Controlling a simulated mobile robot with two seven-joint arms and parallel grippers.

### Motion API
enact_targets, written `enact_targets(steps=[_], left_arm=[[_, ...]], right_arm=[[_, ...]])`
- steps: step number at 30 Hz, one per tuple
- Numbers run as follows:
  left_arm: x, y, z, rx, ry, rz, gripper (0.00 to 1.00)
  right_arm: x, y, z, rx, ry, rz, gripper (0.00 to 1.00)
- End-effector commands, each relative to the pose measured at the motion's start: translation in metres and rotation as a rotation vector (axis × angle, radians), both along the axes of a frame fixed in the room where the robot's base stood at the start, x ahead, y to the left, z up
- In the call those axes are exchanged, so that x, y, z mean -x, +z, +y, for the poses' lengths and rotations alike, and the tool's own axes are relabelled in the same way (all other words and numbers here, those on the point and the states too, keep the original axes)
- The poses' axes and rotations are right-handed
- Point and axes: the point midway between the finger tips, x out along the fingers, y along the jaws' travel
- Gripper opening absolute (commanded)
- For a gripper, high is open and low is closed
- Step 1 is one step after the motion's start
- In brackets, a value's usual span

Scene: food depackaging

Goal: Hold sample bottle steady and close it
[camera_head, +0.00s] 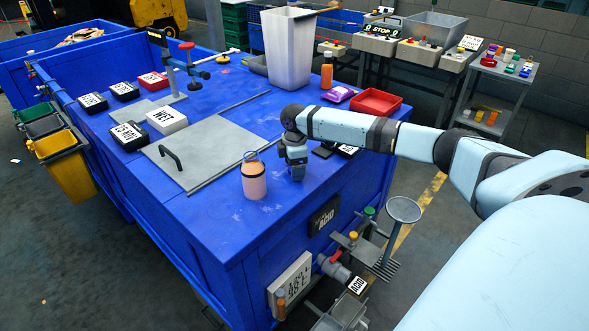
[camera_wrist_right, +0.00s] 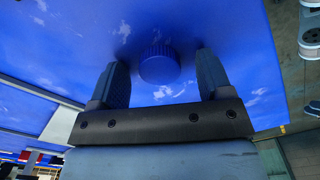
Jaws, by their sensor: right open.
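A bottle with pinkish-orange contents (camera_head: 254,183) stands upright near the table's front edge, with a thin loop around its neck. My right gripper (camera_head: 297,173) points down just to the right of it, apart from it. In the right wrist view, a round ribbed blue cap (camera_wrist_right: 159,66) lies on the blue tabletop between the open fingers, with a gap to each finger. The cap is hidden by the gripper in the head view. My left gripper is not in view.
The blue table (camera_head: 215,215) has a grey plate with a handle (camera_head: 205,155) left of the bottle. Behind stand a tall grey bin (camera_head: 288,48), another orange bottle (camera_head: 327,75) and a red tray (camera_head: 375,102). Black label blocks (camera_head: 347,150) lie right of my gripper.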

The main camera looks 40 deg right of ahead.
Motion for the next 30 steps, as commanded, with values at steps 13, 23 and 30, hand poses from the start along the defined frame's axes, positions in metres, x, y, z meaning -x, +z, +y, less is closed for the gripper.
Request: enact_targets(steps=[13,23,30], left_arm=[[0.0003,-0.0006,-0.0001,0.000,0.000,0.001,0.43],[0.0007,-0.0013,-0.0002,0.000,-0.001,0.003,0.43],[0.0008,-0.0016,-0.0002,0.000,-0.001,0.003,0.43]], right_arm=[[0.0000,0.0002,-0.0001,0.000,0.000,0.000,0.29],[0.0000,0.0003,-0.0002,0.000,0.000,0.000,0.20],[-0.0003,0.0066,-0.0004,0.000,0.000,-0.001,0.20]])
